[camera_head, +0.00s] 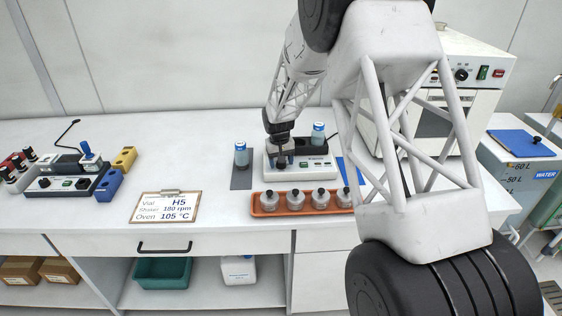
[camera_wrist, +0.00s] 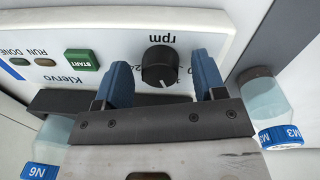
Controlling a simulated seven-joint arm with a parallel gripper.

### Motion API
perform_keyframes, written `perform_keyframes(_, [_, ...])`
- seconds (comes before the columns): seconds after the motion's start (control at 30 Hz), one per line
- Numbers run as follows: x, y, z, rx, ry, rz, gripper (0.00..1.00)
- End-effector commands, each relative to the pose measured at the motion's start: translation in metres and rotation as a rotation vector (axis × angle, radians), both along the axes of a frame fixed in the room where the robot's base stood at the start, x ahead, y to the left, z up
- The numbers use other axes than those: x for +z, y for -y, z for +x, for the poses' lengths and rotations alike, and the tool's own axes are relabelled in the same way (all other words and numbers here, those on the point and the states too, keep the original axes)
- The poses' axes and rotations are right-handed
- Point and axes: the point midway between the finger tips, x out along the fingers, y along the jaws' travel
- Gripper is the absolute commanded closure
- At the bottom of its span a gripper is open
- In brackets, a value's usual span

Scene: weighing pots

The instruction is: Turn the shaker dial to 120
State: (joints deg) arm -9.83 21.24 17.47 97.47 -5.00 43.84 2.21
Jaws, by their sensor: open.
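The shaker (camera_head: 300,166) is a white box on the bench, with its front panel upside down in the wrist view (camera_wrist: 215,25). Its black round dial (camera_wrist: 160,66) sits under the printed word "rpm". A pale pointer mark is on the dial's lower edge in that view; the scale is mostly hidden behind my gripper, so I cannot read the setting. My gripper (camera_wrist: 162,78) is open, with one blue finger on each side of the dial and visible gaps between. In the head view my gripper (camera_head: 281,155) is over the shaker's front. A green START button (camera_wrist: 82,60) is beside the dial.
An orange tray (camera_head: 262,212) of several round jars lies in front. A clipboard (camera_head: 166,207) reads H5, 180 rpm, 105 °C.

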Motion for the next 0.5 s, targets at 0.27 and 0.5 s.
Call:
perform_keyframes(0.27, [0.003, 0.0, 0.0, 0.0, 0.001, 0.0, 0.36])
perform_keyframes(0.5, [0.024, -0.001, 0.0, 0.0, 0.002, 0.0, 0.36])
